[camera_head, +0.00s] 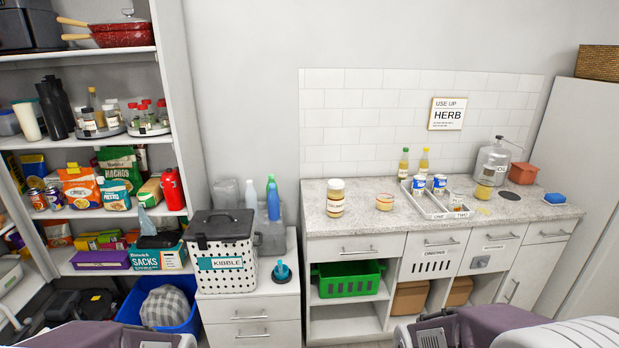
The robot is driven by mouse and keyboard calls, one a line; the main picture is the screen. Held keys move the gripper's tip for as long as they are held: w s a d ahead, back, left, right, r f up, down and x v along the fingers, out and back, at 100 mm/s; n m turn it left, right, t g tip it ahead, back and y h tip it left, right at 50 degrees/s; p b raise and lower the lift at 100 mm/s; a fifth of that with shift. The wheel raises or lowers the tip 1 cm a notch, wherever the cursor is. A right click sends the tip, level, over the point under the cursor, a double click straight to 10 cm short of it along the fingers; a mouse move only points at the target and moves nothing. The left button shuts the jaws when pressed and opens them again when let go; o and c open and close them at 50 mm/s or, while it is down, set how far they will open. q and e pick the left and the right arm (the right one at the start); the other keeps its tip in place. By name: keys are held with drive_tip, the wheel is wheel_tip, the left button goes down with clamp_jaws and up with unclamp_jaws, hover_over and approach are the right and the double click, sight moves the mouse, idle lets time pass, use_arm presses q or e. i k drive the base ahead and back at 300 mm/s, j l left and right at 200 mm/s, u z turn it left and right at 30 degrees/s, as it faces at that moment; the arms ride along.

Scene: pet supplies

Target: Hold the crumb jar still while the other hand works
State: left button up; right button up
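A jar with a light lid, tan contents and a white label (335,198) stands upright on the left part of the speckled counter (300,222). Its label is too small to read, so I cannot be sure it is the crumb jar. A shorter jar with an orange-tan band (384,201) stands to its right, apart from it. Nothing is touching either jar. Parts of my two arms show at the bottom edge, at the lower left and lower right, well short of the counter. The fingertips of both grippers are out of the picture.
A white divided tray (431,207) holds blue-and-white cans. Two bottles (403,163) stand behind it. A kibble bin (222,282) stands left of the counter. Bare counter surrounds the jars.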

sight(335, 199)
drive_tip(key=i+l, duration=0.1)
drive_tip(key=i, duration=0.85)
drive_tip(key=i+l+z, duration=0.1)
drive_tip(key=i, duration=0.85)
